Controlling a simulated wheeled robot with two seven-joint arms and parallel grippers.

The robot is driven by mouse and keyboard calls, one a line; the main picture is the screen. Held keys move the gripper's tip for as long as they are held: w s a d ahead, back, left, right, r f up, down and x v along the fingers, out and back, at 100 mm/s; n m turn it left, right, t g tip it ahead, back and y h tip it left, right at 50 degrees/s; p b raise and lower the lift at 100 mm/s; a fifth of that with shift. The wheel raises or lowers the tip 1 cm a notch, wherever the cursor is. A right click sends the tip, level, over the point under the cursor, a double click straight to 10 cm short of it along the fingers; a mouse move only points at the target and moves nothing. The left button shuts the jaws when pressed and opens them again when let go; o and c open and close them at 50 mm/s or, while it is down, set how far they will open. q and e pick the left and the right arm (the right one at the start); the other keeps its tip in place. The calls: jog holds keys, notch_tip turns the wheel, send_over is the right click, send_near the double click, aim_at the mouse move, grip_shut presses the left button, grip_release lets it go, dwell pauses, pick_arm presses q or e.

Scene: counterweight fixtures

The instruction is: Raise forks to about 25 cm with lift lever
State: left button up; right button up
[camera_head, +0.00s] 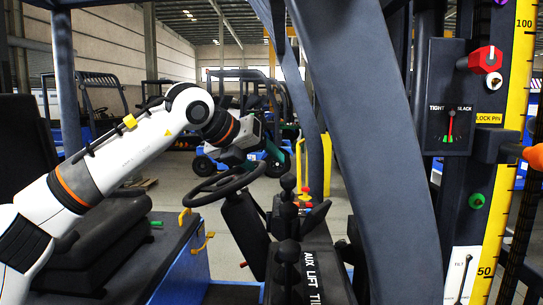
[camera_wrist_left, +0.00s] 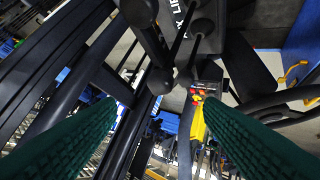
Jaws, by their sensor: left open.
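A row of black lever knobs (camera_head: 288,184) stands on the console right of the steering wheel, beside a panel (camera_head: 312,277) lettered AUX, LIFT and a cut-off TI. The levers overlap, so I cannot tell which is the lift lever. In the left wrist view a black knob (camera_wrist_left: 160,80) and thin lever rods show close by, under a LIFT label (camera_wrist_left: 200,10). My left gripper (camera_head: 268,158) is above and beyond the steering wheel. Its green fingers (camera_wrist_left: 160,130) are apart with nothing held between them. The forks and my right gripper are not in view.
The steering wheel (camera_head: 225,186) and black seat (camera_head: 105,235) are on the left. A thick dark pillar (camera_head: 355,120) stands between the levers and the mast. The yellow mast scale (camera_head: 494,240) carries 100 and 50 marks. A tight/slack gauge (camera_head: 450,125) is beside it.

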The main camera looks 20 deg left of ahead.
aim_at(284, 178)
pick_arm(q)
jog(key=p+x, duration=0.1)
jog(key=x, duration=0.5)
jog(key=shift+d+f, duration=0.1)
jog(key=shift+f, duration=0.25)
jog(key=x, duration=0.2)
jog(key=shift+w+d+f, duration=0.15)
jog(key=shift+w, duration=0.2)
jog(key=shift+w+d+f, duration=0.15)
jog(key=shift+w+f, duration=0.1)
jog(key=shift+w, duration=0.1)
jog(key=shift+c, duration=0.3)
jog(key=c, duration=0.8)
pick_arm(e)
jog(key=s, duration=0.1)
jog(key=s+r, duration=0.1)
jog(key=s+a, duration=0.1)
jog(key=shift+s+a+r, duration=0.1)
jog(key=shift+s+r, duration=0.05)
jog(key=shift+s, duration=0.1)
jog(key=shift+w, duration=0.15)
